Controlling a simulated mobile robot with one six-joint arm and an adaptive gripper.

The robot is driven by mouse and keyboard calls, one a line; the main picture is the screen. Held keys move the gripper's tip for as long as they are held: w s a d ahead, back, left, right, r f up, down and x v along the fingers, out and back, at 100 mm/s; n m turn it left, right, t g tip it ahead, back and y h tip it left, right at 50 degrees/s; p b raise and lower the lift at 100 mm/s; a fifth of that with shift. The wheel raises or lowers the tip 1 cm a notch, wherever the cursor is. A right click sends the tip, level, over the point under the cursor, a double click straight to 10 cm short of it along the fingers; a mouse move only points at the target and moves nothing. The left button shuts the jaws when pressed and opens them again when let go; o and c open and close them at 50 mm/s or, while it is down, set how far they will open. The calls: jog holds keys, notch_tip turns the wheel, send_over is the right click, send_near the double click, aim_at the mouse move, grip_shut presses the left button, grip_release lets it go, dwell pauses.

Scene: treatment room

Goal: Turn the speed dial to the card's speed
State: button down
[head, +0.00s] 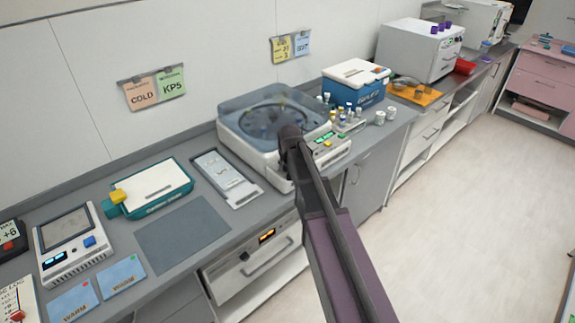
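A white centrifuge (258,150) with a clear, bluish closed lid stands on the grey counter in the middle of the head view. Its front control panel (329,147) has small green and yellow buttons; I cannot make out the speed dial, and my arm covers part of the front. A yellow card (281,49) and a blue card (302,43) hang on the wall behind; their writing is too small to read surely. My gripper (290,134) is a dark shape at the centrifuge's front, left of the panel. Its fingers are hidden, and I cannot tell whether it touches.
Left on the counter are a teal-and-white device (152,190), a grey tray (226,177) and a white meter (72,246). Vials (340,114) and a blue cooler box (355,82) stand right of the centrifuge. Floor at right is clear.

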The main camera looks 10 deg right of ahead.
jog(key=shift+s, duration=0.15)
jog(key=shift+c, duration=1.3)
grip_release()
jog(key=shift+n, duration=0.4)
